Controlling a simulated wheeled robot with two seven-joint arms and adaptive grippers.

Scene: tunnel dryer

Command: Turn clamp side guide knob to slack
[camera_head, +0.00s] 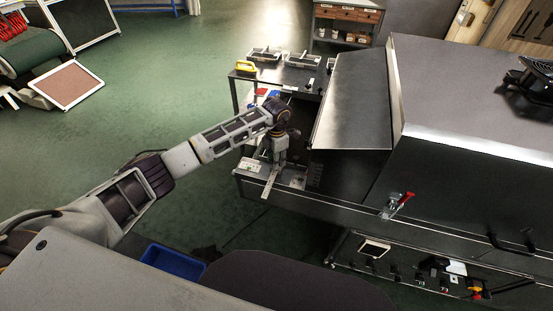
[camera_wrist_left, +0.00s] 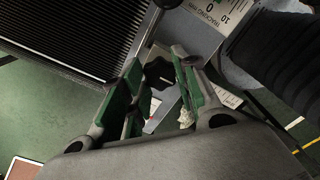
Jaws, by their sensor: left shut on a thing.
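The clamp knob (camera_wrist_left: 158,73) is dark and lobed, and sits between my left gripper's green-padded fingers in the left wrist view. My left gripper (camera_wrist_left: 158,80) is shut on it. In the head view my left gripper (camera_head: 278,157) points down at the near end of the dryer, and it hides the knob there. A metal guide bar (camera_head: 269,185) shows just below the gripper. A white scale plate (camera_wrist_left: 229,14) with printed numbers is beside the knob in the left wrist view. My right gripper is not in view.
The steel dryer hood (camera_head: 357,100) rises just right of my left gripper. A dark ribbed belt (camera_wrist_left: 70,35) lies beside the knob. A side table (camera_head: 297,77) with trays stands behind. A blue bin (camera_head: 173,262) is on the floor. Open green floor lies left.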

